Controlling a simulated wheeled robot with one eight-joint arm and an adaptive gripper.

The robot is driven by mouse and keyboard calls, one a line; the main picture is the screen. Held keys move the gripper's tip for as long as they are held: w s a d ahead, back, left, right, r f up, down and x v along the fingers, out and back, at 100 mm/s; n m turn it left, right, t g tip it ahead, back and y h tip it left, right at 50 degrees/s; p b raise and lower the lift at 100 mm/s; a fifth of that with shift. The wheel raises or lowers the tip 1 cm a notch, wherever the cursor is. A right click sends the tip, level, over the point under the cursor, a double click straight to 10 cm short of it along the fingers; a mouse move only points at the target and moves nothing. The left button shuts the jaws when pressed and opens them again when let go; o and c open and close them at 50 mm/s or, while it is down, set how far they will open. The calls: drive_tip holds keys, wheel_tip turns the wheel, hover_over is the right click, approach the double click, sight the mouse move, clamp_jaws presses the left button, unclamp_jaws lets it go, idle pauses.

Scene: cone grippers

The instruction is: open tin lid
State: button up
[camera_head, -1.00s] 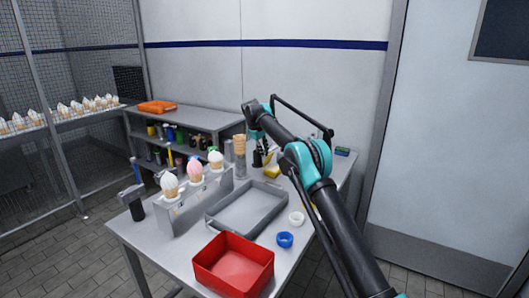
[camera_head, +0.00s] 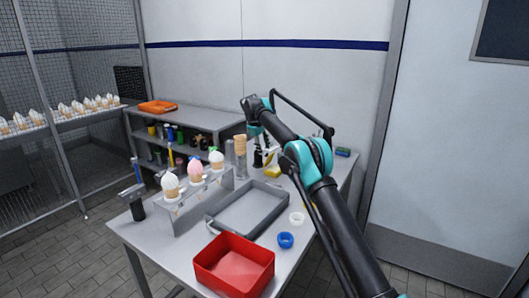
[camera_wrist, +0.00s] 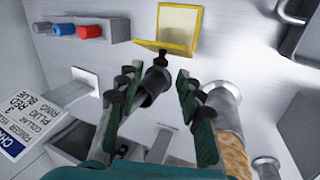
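The yellow tin (camera_wrist: 165,46) is in the upper middle of the wrist view, with a pale, yellow-edged panel, seemingly its raised lid (camera_wrist: 181,20), standing up behind its front strip. In the head view the tin (camera_head: 273,172) is a small yellow shape behind the grey tray, beside my arm. My gripper (camera_wrist: 155,88) is open, its two dark green-padded fingers spread apart, short of the tin in the wrist view. A dark-topped metal cylinder (camera_wrist: 153,82) shows between the fingers. I cannot tell whether they touch it. The tin's inside is unclear.
A cone stack in a metal holder (camera_wrist: 222,105) is close beside the right finger. Coloured plugs (camera_wrist: 63,30) sit on a block at upper left. The table also has a grey tray (camera_head: 222,222), red bin (camera_head: 233,272), blue ring (camera_head: 285,240) and cone stand (camera_head: 180,215).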

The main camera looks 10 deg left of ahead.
drive_tip(key=v, duration=0.9)
drive_tip(key=shift+r, duration=0.2)
